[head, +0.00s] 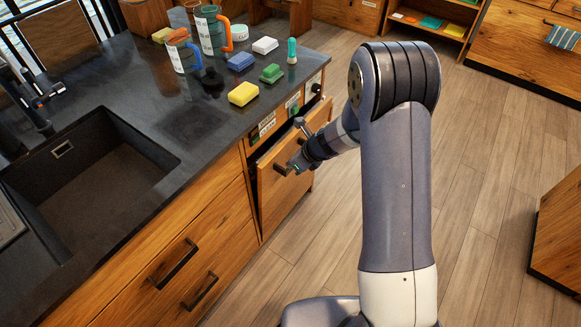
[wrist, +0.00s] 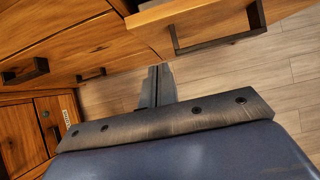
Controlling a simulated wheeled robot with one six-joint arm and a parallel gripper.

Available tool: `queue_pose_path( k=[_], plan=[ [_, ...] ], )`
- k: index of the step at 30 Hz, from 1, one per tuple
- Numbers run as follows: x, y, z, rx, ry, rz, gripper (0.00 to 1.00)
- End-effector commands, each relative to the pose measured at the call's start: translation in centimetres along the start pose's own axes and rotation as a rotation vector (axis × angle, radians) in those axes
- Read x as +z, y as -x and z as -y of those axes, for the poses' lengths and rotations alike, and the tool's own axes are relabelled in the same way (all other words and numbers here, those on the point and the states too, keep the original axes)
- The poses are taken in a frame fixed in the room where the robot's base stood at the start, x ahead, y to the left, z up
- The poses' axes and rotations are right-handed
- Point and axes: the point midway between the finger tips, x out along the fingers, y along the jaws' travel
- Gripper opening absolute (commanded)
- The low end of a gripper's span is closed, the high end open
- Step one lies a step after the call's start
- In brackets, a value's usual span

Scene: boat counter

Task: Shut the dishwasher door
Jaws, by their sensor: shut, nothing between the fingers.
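The dishwasher door (head: 279,203) is a wooden panel below the counter's right end. It stands ajar, with its top edge tilted out from the cabinet and a dark gap behind it. A wooden panel with a dark bar handle at the top of the wrist view (wrist: 190,22) appears to be the same door. My gripper (head: 294,167) is in front of the door's upper part, near its dark handle. In the wrist view my gripper (wrist: 156,74) has its fingers together and empty, pointing toward the panel's lower edge. Whether they touch the door I cannot tell.
The dark counter (head: 200,120) holds a yellow sponge (head: 243,93), mugs, and several small blocks and sponges. A sink (head: 95,165) lies at left. Drawers with dark handles (head: 176,264) are left of the door. The wooden floor (head: 480,180) on the right is clear.

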Motion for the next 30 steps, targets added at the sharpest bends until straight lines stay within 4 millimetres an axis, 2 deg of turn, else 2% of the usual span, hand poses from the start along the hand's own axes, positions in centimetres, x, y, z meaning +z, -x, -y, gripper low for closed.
queue_pose_path(
  k=[2,7,12,15,20,24,26,30],
  plan=[
    [-0.9,-0.1,0.3,0.003,-0.004,0.008,0.0],
    [-4.6,-0.4,1.2,0.019,-0.016,0.062,0.0],
    [-8.3,0.1,2.1,0.024,-0.017,0.154,0.0],
    [-9.9,0.7,2.5,0.017,-0.012,0.205,0.0],
    [-11.2,1.4,2.8,0.003,-0.004,0.261,0.0],
    [-11.2,1.6,2.8,0.0,0.001,0.279,0.0],
    [-11.1,1.3,2.8,0.001,0.002,0.28,0.0],
    [-10.6,-0.7,2.7,0.003,0.002,0.277,0.0]
  ],
)
